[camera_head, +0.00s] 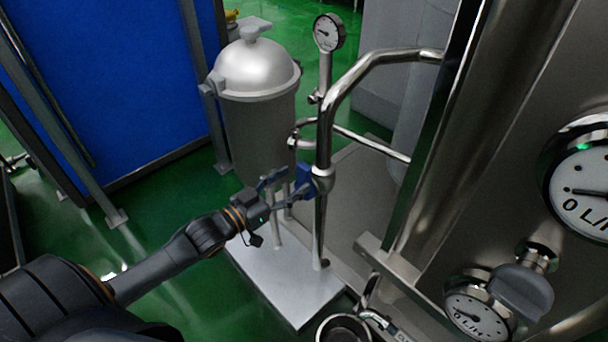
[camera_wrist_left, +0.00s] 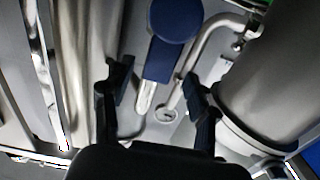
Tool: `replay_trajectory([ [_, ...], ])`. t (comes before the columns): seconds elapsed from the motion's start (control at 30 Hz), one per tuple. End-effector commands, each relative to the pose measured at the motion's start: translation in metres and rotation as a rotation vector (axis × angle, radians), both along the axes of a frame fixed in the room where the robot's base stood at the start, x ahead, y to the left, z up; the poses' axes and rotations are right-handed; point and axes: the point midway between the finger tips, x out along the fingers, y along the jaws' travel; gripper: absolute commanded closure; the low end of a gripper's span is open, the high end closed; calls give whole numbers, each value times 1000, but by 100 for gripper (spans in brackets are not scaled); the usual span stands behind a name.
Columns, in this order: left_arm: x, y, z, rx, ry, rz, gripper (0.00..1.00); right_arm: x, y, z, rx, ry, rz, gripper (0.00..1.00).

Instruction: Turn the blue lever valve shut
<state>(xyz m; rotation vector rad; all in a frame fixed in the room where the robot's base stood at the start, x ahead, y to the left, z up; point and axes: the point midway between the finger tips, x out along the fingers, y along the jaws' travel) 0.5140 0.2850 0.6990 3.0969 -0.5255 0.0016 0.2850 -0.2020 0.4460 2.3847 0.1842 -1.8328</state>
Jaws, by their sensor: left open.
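The blue lever (camera_head: 306,180) sits on a valve (camera_head: 322,181) on a vertical steel pipe in the head view. In the left wrist view the lever (camera_wrist_left: 163,55) has a rounded blue end and a straight blue handle. My left gripper (camera_head: 284,190) is open right beside the lever. In the left wrist view the gripper's fingers (camera_wrist_left: 158,72) stand on either side of the handle, with visible gaps. I cannot tell if either finger touches it. My right gripper is not in view.
A domed steel filter housing (camera_head: 250,125) stands just behind the valve pipe. A pale base plate (camera_head: 290,290) lies below. A large steel tank with gauges (camera_head: 476,318) fills the right side. A pressure gauge (camera_head: 328,32) tops the pipework. Green floor is open at left.

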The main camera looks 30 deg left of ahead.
Motion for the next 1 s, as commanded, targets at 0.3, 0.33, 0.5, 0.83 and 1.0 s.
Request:
replay_trajectory([
  [0.3,38,-13,-1,0,0,1,42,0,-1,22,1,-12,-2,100],
  [0.33,40,-14,-1,1,0,1,42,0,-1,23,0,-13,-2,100],
  [0.5,44,-16,-1,0,1,1,42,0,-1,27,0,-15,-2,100],
  [0.83,44,-16,-1,0,1,1,64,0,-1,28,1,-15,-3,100],
  [1.0,44,-15,-1,0,1,0,99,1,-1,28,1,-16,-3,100],
])
